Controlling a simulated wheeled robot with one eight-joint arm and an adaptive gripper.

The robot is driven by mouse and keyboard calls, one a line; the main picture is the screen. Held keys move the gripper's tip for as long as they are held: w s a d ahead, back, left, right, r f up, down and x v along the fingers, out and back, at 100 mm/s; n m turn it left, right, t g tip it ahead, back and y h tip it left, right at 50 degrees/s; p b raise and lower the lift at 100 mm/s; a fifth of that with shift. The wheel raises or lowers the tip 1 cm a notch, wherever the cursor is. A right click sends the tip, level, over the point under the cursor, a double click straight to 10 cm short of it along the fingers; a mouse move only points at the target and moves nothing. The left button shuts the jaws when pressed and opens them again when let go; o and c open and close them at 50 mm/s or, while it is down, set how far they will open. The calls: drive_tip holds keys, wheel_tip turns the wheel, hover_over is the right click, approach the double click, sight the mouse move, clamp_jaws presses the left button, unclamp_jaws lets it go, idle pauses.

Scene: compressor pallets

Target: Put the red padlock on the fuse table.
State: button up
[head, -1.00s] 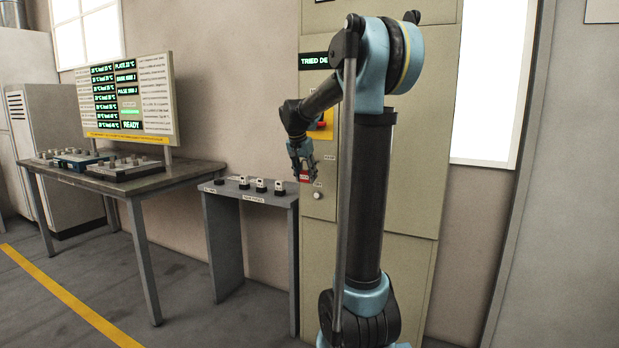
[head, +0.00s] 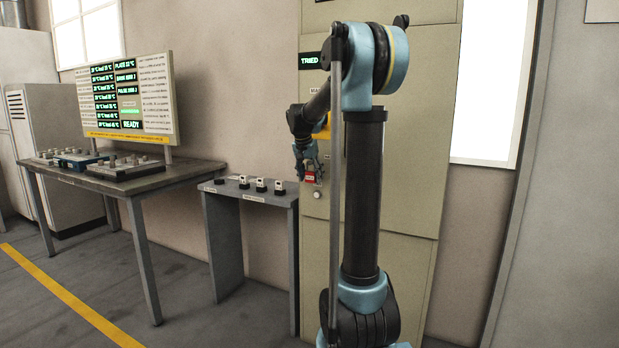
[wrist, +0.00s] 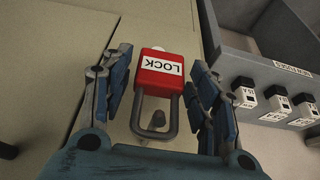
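The red padlock (wrist: 160,72) has a white LOCK label and a grey shackle, and appears upside down in the wrist view. It also shows small in the head view (head: 310,178), in front of the beige cabinet. My gripper (wrist: 163,85) has its fingers on either side of the padlock, with narrow gaps visible, so it looks open around it. The fuse table (head: 225,192) is a small grey stand left of the cabinet. Its top and several black-and-white fuses (wrist: 277,98) show at the right of the wrist view.
A beige cabinet (head: 415,160) stands behind my arm, with a small round knob (head: 317,195) below the padlock. A larger workbench (head: 150,181) with devices and a display board (head: 128,98) stands farther left. The floor in front is clear.

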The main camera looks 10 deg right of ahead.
idle(0.3)
drive_tip(key=v, duration=1.7)
drive_tip(key=shift+s, duration=0.25)
